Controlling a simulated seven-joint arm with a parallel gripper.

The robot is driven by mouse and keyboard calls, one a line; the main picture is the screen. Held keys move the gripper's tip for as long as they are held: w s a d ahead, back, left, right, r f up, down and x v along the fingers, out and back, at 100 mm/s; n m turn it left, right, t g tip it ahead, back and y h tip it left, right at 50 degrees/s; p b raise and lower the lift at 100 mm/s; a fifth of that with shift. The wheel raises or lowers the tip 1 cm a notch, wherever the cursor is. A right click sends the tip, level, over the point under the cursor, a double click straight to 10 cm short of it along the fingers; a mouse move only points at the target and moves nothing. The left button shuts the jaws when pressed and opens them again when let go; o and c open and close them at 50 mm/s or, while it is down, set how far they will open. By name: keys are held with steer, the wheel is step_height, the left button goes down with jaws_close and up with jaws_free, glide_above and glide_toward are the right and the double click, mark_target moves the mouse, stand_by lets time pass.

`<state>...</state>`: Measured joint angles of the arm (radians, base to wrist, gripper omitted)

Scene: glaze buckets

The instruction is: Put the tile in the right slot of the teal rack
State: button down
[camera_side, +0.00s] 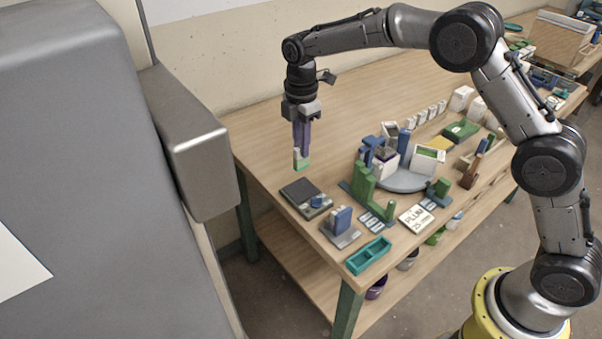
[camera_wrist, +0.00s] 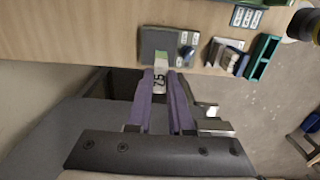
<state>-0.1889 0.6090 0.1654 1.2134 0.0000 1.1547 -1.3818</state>
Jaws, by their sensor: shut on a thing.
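My gripper (camera_side: 301,149) is shut on a small tile (camera_side: 302,164), white above and green at its lower end. In the wrist view the tile (camera_wrist: 160,80) stands out between the purple fingers and shows dark digits on its white face. The gripper points down, and the tile appears to be above the table near its left edge. The teal rack (camera_side: 368,256) lies at the table's front corner, well to the right of and nearer than the gripper. Its open slots look empty. It also shows at the right in the wrist view (camera_wrist: 262,58).
A dark grey plate (camera_side: 299,188) with small parts lies near the tile. A grey stand with a blue block (camera_side: 341,219) is between that plate and the rack. Green brackets (camera_side: 361,184), a white PLUM card (camera_side: 416,218) and a round grey base (camera_side: 404,181) crowd the middle.

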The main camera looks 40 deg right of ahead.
step_height(320, 180, up, 5)
steer(key=shift+s+r, duration=0.1)
steer(key=shift+r, duration=0.05)
steer(key=s+d, duration=0.3)
steer(key=s, duration=2.1)
steer(key=shift+a+f, duration=0.1)
steer(key=shift+f, duration=6.95)
steer(key=shift+f, duration=0.3)
steer(key=c, duration=0.7)
jaws_free()
steer(key=shift+c, duration=0.2)
steer(key=shift+r, duration=0.1)
